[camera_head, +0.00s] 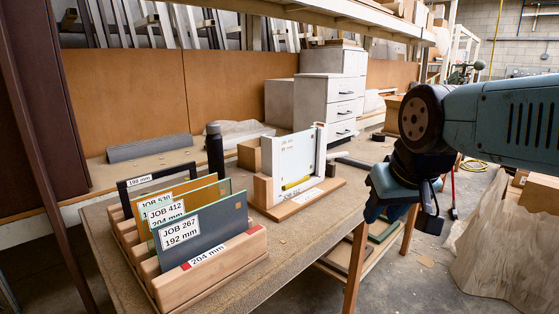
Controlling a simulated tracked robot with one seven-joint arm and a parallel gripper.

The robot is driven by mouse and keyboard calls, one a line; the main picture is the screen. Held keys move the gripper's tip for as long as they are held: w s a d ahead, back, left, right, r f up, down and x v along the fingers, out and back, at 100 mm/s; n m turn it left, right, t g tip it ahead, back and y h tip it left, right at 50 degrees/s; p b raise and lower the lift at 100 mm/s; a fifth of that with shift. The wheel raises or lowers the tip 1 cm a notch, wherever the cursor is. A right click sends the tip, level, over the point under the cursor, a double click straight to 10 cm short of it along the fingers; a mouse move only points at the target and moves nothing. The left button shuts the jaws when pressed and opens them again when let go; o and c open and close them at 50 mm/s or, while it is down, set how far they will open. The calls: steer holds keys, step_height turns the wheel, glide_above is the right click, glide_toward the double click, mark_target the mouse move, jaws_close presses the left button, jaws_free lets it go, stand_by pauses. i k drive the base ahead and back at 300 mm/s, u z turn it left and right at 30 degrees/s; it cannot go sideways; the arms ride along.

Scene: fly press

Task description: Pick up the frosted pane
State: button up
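A slotted wooden rack (215,268) on the bench holds several upright panes. In front is a grey pane (200,234) labelled JOB 267, 192 mm. Behind it stands a green-edged pane (226,187) labelled JOB 412, mostly hidden, then an orange pane (205,183) labelled JOB 530 and a dark-edged pane (126,185) at the back. A pale white panel (292,158) stands upright in a separate wooden stand (335,185). I cannot tell for certain which is frosted. My gripper (428,212) hangs at the right, beyond the bench edge and apart from the panes; its fingers are unclear.
A dark bottle (215,150) stands behind the rack. White drawers (342,105) and a wooden block (249,155) stand farther back. A grey slab (150,147) lies at the back left. The bench front (300,250) is clear. A wrapped bulky form (510,245) stands at the lower right.

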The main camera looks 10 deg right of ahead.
mark_target(299, 149)
steer(key=u, duration=0.15)
steer(key=i, duration=1)
steer(key=z, duration=0.05)
